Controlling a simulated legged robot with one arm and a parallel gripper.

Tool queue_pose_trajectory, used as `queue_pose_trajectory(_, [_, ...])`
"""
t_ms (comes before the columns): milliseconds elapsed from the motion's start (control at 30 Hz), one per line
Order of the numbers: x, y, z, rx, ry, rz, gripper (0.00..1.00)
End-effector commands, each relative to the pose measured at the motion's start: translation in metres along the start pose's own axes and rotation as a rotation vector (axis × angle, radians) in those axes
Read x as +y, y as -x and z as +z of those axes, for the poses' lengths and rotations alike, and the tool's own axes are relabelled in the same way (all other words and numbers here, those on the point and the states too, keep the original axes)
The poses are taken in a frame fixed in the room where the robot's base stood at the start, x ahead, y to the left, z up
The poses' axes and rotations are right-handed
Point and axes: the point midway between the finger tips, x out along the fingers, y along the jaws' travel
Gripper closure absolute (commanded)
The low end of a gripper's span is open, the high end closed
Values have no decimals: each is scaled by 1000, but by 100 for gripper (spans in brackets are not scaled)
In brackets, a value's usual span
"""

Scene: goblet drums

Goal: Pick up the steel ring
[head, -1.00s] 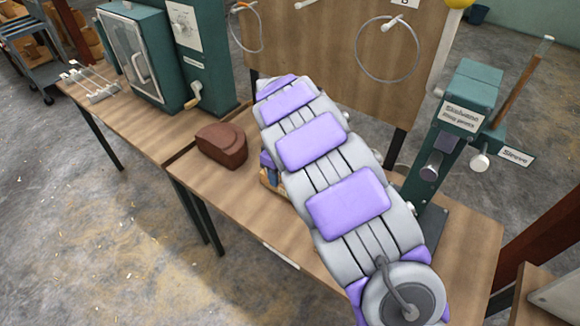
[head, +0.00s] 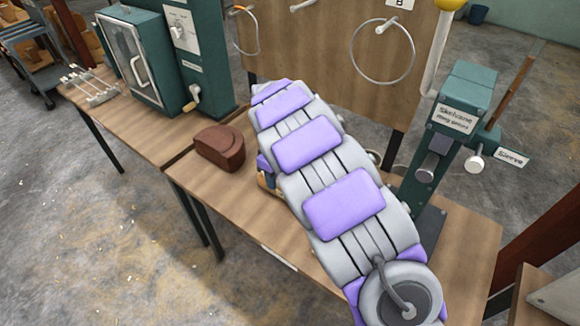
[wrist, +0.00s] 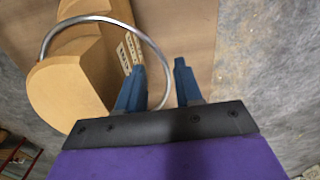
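In the wrist view, a thin steel ring (wrist: 145,38) arcs over a tan wooden rounded block (wrist: 70,78). I cannot tell whether the ring touches the block. My gripper (wrist: 160,72) has two blue fingers that stand apart. The right part of the ring passes through the gap between them, with its lower end dropping toward the palm. In the head view my arm hides the ring and most of the gripper. Only a bit of blue finger and a tan edge show beside the arm.
A brown block (head: 220,147) sits on the wooden bench (head: 215,190) left of my arm. A green stand (head: 445,130) with a label and knobs stands to the right. Another thin ring (head: 353,38) hangs on the board behind. A green cabinet (head: 137,55) stands on the left.

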Motion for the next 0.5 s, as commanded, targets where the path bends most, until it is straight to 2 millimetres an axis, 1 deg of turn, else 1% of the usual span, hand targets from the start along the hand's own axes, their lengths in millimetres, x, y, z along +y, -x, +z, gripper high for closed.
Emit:
queue_pose_trajectory(33, [-1,0,-1,-1,1,1,70])
queue_pose_trajectory(333, [0,0,1,1,0,-1,99])
queue_pose_trajectory(500, [3,1,3,5,-1,-3,100])
